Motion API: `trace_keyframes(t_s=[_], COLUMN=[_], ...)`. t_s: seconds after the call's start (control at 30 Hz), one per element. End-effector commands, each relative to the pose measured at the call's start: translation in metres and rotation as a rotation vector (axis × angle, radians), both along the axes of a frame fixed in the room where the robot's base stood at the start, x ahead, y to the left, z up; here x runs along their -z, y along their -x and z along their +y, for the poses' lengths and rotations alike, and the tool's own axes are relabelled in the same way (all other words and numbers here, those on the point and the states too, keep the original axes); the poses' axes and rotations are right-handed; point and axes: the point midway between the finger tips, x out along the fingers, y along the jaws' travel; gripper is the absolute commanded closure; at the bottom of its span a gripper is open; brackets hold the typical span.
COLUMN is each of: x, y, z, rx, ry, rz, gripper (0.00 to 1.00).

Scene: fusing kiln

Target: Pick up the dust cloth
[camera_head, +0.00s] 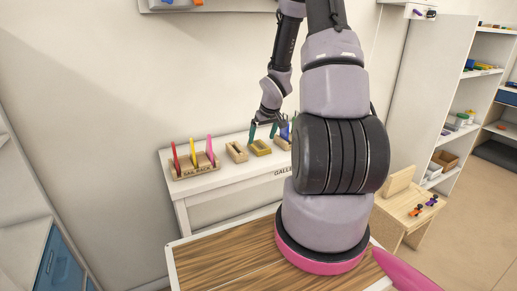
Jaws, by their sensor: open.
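My gripper (263,131) is above the white gallery table (240,178), its two teal fingers apart with nothing visible between them. A small yellow item (259,147) lies on the table just below the fingers. It is too small to tell whether it is the dust cloth or a holder. I cannot make out a dust cloth for certain anywhere else. My arm hides the right part of the table.
A wooden sail rack (196,171) with red, yellow and pink upright pieces stands at the table's left. A wooden holder (236,152) sits between it and the yellow item. A small wooden table (409,208) and white shelves (447,150) stand at right.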

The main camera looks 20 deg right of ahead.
Motion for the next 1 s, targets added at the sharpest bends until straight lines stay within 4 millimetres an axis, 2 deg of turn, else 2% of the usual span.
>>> trace_keyframes(t_s=[0.37,0.67,0.77,0.8,0.9,1.0], x=[0.042,0.047,0.047,0.047,0.046,0.046], y=[-0.022,-0.025,-0.025,-0.025,-0.024,-0.024], z=[-0.003,-0.003,-0.003,-0.003,-0.003,-0.003], rx=[0.0,0.001,0.001,0.001,0.001,0.001], ry=[-0.001,0.001,0.001,0.001,0.001,0.001], rz=[0.002,0.0,0.0,0.0,0.0,0.0], gripper=[0.0,0.0,0.34,0.5,0.8,0.81])
